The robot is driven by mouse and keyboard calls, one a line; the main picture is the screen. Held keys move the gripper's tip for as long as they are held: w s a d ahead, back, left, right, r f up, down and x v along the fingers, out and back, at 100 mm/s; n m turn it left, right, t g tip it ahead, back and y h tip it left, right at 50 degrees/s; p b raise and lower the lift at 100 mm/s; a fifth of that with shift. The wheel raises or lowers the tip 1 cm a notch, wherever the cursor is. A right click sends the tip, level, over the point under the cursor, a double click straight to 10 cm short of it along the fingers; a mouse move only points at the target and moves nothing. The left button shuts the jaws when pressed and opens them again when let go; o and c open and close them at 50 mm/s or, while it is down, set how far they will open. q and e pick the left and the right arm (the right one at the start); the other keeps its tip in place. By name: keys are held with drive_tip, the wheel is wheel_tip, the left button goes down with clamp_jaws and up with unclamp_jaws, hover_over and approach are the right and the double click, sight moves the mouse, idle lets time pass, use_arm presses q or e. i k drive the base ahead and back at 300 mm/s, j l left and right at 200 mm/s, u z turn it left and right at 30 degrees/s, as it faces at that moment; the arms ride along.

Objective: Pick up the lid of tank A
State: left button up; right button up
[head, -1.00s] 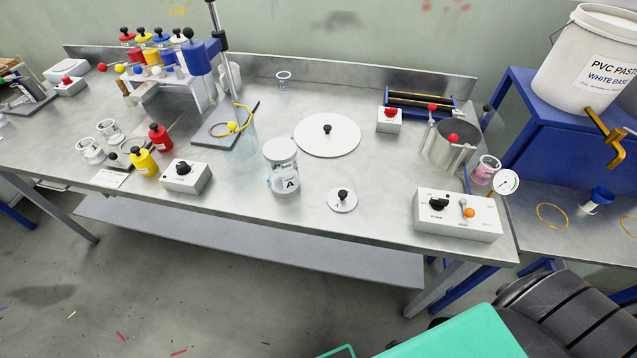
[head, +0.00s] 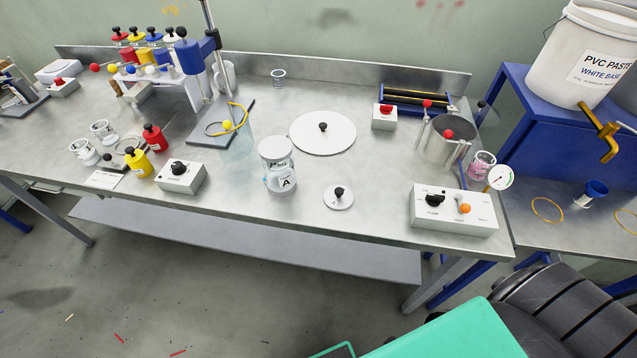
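Tank A (head: 279,180) is a clear jar with a black letter A, standing upright near the middle of the bench's front part. A small pale round lid (head: 338,203) with a black knob and a small mark, seemingly an A, lies flat on the bench just right of the jar. The jar's top looks whitish; I cannot tell whether it is covered. A larger white disc (head: 322,140) with a black knob lies behind them. Neither of my grippers is in view.
The steel bench (head: 370,220) is clear around the small lid. A control box (head: 453,213) stands to its right, a knob box (head: 181,178) left of the jar. A stand with a blue head (head: 196,58) rises behind. A green-topped object (head: 450,335) is in front, lower right.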

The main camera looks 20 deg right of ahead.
sight(336, 197)
drive_tip(key=i+j+z, duration=0.1)
drive_tip(key=z, duration=0.3)
drive_tip(key=j+z, duration=0.55)
drive_tip(key=z, duration=0.25)
